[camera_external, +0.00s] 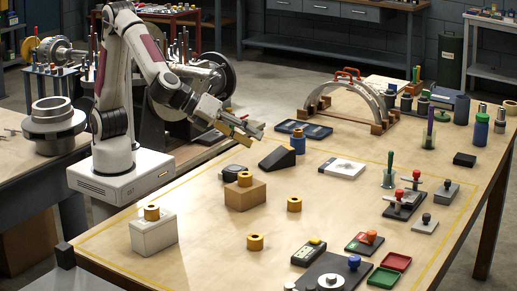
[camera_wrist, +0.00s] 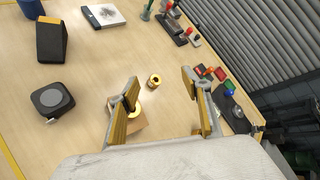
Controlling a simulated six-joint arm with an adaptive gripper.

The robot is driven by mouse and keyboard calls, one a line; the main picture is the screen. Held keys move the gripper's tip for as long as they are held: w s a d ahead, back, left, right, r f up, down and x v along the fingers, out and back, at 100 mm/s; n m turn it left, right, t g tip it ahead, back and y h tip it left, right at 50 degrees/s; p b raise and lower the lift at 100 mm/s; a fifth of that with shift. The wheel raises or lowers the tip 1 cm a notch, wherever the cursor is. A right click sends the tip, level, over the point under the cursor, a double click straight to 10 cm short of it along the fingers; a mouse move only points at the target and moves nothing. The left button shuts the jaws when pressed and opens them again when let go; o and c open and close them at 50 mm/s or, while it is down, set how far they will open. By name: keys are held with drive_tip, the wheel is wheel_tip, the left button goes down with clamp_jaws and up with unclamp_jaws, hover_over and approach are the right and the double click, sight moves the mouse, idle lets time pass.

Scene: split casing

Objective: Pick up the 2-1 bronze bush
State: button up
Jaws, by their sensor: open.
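Several bronze bushes are in the external view. One bush (camera_external: 152,212) stands on a white box (camera_external: 153,235), one bush (camera_external: 245,179) on a brown box (camera_external: 246,196), and two bushes, (camera_external: 294,204) and (camera_external: 255,242), on the bare table. I cannot read any marking that tells which is 2-1. My gripper (camera_external: 253,131) is open and empty, high above the table. In the wrist view one bush (camera_wrist: 154,82) shows between the open fingertips (camera_wrist: 160,86), well below them. Another bush (camera_wrist: 135,109), on the brown box (camera_wrist: 134,127), is partly hidden by the left finger.
A black wedge (camera_external: 278,158), a tape measure (camera_wrist: 52,98) and a white pad (camera_external: 341,168) lie behind the bushes. A blue item with a bronze-coloured top (camera_external: 298,141) stands near the wedge.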

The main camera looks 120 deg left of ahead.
drive_tip(key=w+d+f+m+t+h, duration=0.2)
drive_tip(key=w+d+f+m, duration=0.3)
drive_tip(key=w+d+m, duration=0.4)
drive_tip(key=m+t+h, duration=0.2)
drive_tip(key=m, duration=0.2)
hover_over(250, 235)
drive_tip(key=s, duration=0.1)
wheel_tip(250, 235, down, 6)
drive_tip(key=shift+s+d+r, duration=0.1)
drive_tip(key=shift+s+d, duration=0.05)
drive_tip(key=shift+g, duration=0.3)
drive_tip(key=shift+f, duration=1.75)
drive_tip(key=shift+f, duration=0.55)
drive_tip(key=shift+w+f, duration=0.3)
drive_tip(key=shift+f, duration=0.45)
drive_tip(key=shift+w+f, duration=0.3)
drive_tip(key=shift+f, duration=0.4)
drive_tip(key=shift+x, duration=0.85)
